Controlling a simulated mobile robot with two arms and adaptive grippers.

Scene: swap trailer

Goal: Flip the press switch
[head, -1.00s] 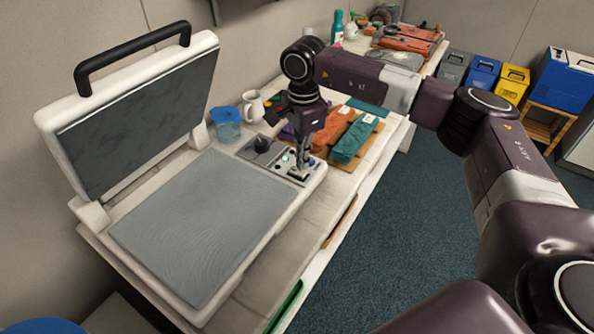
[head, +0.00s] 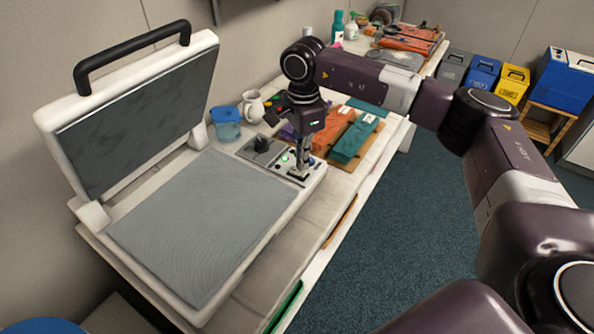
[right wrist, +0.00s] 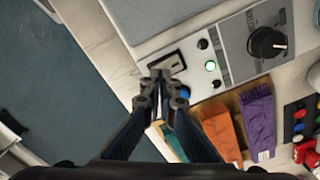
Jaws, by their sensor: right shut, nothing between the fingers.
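The press (head: 190,228) stands open on the table, its lid (head: 140,120) with a black handle raised at the left. Its control panel (head: 277,158) carries a black knob (head: 261,144), a lit green light and a switch at its near right end. In the right wrist view the switch (right wrist: 168,64) is a dark slot on a pale plate, beside the green light (right wrist: 210,66). My right gripper (head: 300,176) points down, shut and empty, with its fingertips at the switch. They also show close to the switch in the right wrist view (right wrist: 163,76); contact cannot be told. My left gripper is not in view.
Orange (head: 334,132) and teal (head: 355,138) folded cloths lie on a board right behind the panel. A white mug (head: 253,106) and a blue container (head: 227,124) stand behind the press. Coloured bins (head: 482,74) stand at the far right.

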